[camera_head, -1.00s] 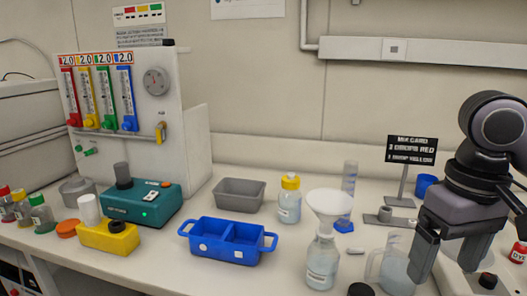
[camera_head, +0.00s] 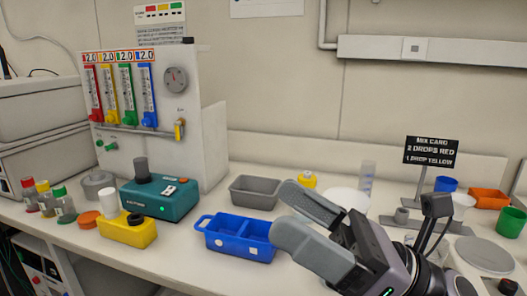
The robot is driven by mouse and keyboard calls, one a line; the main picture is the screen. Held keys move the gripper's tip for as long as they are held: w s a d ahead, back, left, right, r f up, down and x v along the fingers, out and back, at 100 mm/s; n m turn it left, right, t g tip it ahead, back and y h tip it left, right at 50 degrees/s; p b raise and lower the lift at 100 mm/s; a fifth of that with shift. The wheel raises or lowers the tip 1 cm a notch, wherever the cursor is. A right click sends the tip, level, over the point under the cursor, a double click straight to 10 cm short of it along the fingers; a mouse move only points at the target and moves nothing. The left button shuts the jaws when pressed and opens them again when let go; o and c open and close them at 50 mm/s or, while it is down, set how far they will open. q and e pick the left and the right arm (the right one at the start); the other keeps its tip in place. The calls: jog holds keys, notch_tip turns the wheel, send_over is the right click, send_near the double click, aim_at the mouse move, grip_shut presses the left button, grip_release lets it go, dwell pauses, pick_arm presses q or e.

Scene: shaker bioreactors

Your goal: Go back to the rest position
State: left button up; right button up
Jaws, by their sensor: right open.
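My right gripper (camera_head: 282,212) is in the lower middle of the head view. Its two grey fingers are apart, point left, and hold nothing between them. Its arm comes in from the lower right. The fingertips overlap the right end of the blue two-part tray (camera_head: 227,250) in the picture; I cannot tell how far apart they are in depth. The gripper hides most of the bottle with the yellow cap (camera_head: 307,180) and of the white funnel (camera_head: 350,198). My left gripper is not in view.
A grey bin (camera_head: 240,190) stands behind the blue tray. A teal device (camera_head: 160,203) and a yellow block (camera_head: 125,235) stand left, before the gas panel (camera_head: 205,115). The mix card sign (camera_head: 430,152), a blue cup (camera_head: 446,184) and orange and green containers stand right.

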jog(key=w+d+f+m+t+h, duration=0.4)
jog(key=d+f+m+t+h, duration=0.35)
jog(key=m, duration=0.85)
jog(key=w+d+f+m+t+h, duration=0.45)
jog(key=m+t+h, duration=0.45)
jog(key=m, duration=0.6)
jog(key=s+d+f+m+g+h, duration=0.1)
jog(key=d+f+m+g+h, duration=0.2)
jog(key=f+m+g+h, duration=0.35)
jog(key=s+d+f+m+g, duration=0.2)
jog(key=s+f+m+g, duration=0.35)
jog(key=s+f, duration=0.55)
jog(key=s+d+f+m+g, duration=0.2)
jog(key=s+f+m+g, duration=0.35)
jog(key=s+f, duration=0.5)
jog(key=w+a+f+t+y, duration=0.1)
jog(key=w+a+f+t, duration=0.1)
jog(key=w+f+t, duration=0.4)
notch_tip(320, 180, down, 3)
jog(key=shift+w+a+r+n+y, duration=0.1)
jog(key=shift+w+a+n+y, duration=0.2)
jog(key=shift+w+n+y, duration=0.15)
